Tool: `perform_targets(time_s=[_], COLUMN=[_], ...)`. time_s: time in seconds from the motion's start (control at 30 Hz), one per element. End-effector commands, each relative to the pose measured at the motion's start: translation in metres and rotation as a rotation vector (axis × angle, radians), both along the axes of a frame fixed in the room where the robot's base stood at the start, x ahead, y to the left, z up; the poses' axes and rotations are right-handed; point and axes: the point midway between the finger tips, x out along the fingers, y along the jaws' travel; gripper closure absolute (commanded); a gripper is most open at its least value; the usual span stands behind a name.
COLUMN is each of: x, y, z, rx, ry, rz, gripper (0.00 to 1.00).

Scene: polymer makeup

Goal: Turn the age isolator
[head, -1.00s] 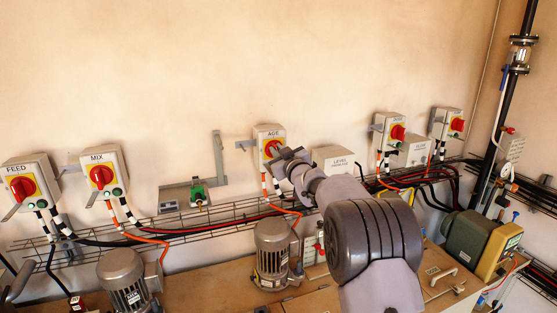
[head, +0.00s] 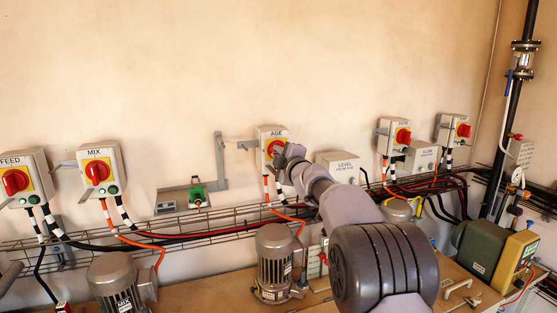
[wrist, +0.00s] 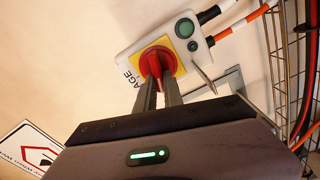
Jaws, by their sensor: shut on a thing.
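The age isolator (head: 271,136) is a pale box on the wall, labelled AGE, with a red rotary handle on a yellow plate. In the wrist view the red handle (wrist: 153,61) sits between the fingertips of my gripper (wrist: 157,80), which is shut on it. Its yellow plate and green buttons show beside the handle. In the head view my gripper (head: 284,155) reaches the box from the lower right and covers part of its front. The handle's exact angle is hard to tell there.
The FEED (head: 22,178) and MIX (head: 101,169) isolators are to the left, with two more to the right. A LEVEL box (head: 338,167) is close on the right. A wire cable tray (head: 190,226) runs below, above motors (head: 275,262). The wall above is clear.

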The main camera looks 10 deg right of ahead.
Motion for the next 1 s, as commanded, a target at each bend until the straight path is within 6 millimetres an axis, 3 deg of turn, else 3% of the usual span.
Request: perform_targets(time_s=[0.4,1.0], x=[-0.0001,0.0000], y=[0.0008,0.0009], z=[-0.0053,-0.0051], rx=[-0.243,-0.315], ry=[-0.047,-0.062], rz=[0.000,0.001], gripper=[1.00,1.00])
